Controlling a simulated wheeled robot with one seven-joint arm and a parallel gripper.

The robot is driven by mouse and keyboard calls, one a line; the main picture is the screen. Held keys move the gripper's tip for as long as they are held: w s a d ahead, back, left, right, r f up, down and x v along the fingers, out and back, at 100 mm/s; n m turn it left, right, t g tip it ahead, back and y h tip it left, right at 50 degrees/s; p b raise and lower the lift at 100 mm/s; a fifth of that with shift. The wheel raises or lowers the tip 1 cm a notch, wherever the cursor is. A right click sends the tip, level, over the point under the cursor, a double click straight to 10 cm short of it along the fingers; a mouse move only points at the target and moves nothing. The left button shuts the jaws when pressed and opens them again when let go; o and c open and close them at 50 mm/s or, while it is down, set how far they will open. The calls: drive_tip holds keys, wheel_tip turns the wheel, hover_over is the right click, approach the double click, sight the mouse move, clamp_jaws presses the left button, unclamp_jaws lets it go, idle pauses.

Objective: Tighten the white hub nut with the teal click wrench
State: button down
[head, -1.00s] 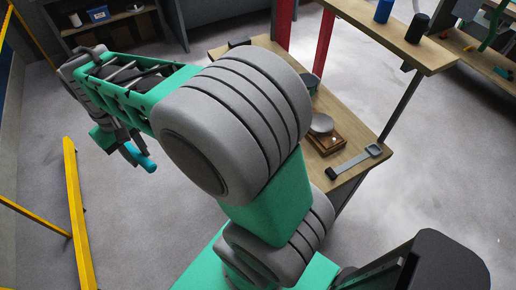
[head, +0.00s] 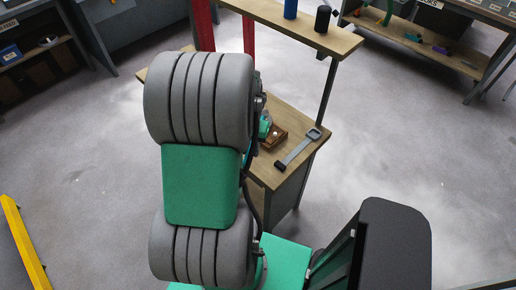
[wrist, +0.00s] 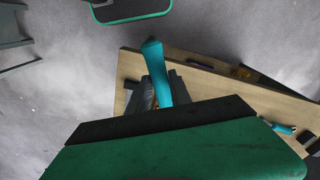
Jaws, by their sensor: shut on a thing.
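The teal wrench (wrist: 154,66) is held in my gripper (wrist: 157,92), with its teal end sticking out beyond the dark fingers in the wrist view. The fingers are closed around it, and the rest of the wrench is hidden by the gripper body. In the head view my arm hides the gripper. A small wooden block (head: 279,138) with a small pale spot on it sits on the workbench (head: 262,172). I cannot tell whether that spot is the white hub nut, and the nut is not clearly visible in either view.
A grey flat tool with a dark grip (head: 298,148) lies on the bench's right side. A raised shelf (head: 335,42) holds a blue cylinder (head: 291,9) and a black cylinder (head: 323,18). A yellow bar (head: 24,248) is at lower left.

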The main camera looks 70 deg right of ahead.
drive_tip(key=s, duration=0.2)
drive_tip(key=s+m, duration=0.1)
drive_tip(key=shift+d+f, duration=0.25)
drive_tip(key=shift+f, duration=0.1)
drive_tip(key=shift+a, duration=0.1)
drive_tip(key=shift+a+f+b, duration=0.15)
drive_tip(key=shift+f+b, duration=1.45)
drive_tip(key=shift+f, duration=0.8)
drive_tip(key=shift+f+b, duration=0.6)
drive_tip(key=shift+f, duration=0.2)
